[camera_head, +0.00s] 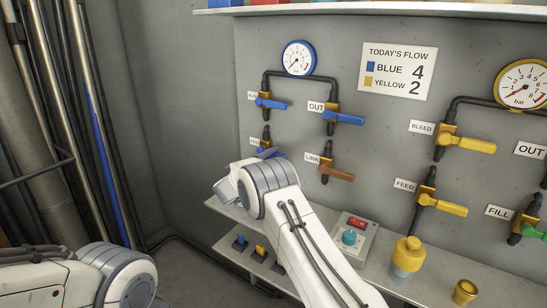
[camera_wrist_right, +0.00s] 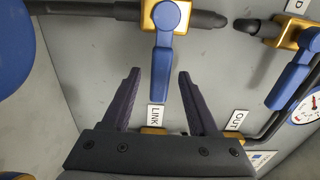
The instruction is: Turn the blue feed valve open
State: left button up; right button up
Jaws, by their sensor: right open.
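The blue feed valve's lever (camera_head: 268,152) shows only in part in the head view, mostly behind my right arm. In the right wrist view the blue lever (camera_wrist_right: 163,68) hangs from its brass body (camera_wrist_right: 166,14), crosswise to the dark pipe (camera_wrist_right: 95,9). My right gripper (camera_wrist_right: 159,74) is open, with one finger on each side of the lever's free end and a visible gap to each. In the head view my right wrist hides the fingers. Of my left arm only a link shows at the lower left; its gripper is out of view.
Close by are the blue bleed lever (camera_head: 271,104), the blue out lever (camera_head: 344,118) and the brown link lever (camera_head: 337,172). Yellow-handled valves are at right. A lower shelf (camera_head: 375,280) bears a control box (camera_head: 352,240) and a yellow-capped jar (camera_head: 406,255). Pipes stand at left.

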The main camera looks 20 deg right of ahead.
jog(key=shift+w+d, duration=0.2)
grip_shut()
dwell(1.4)
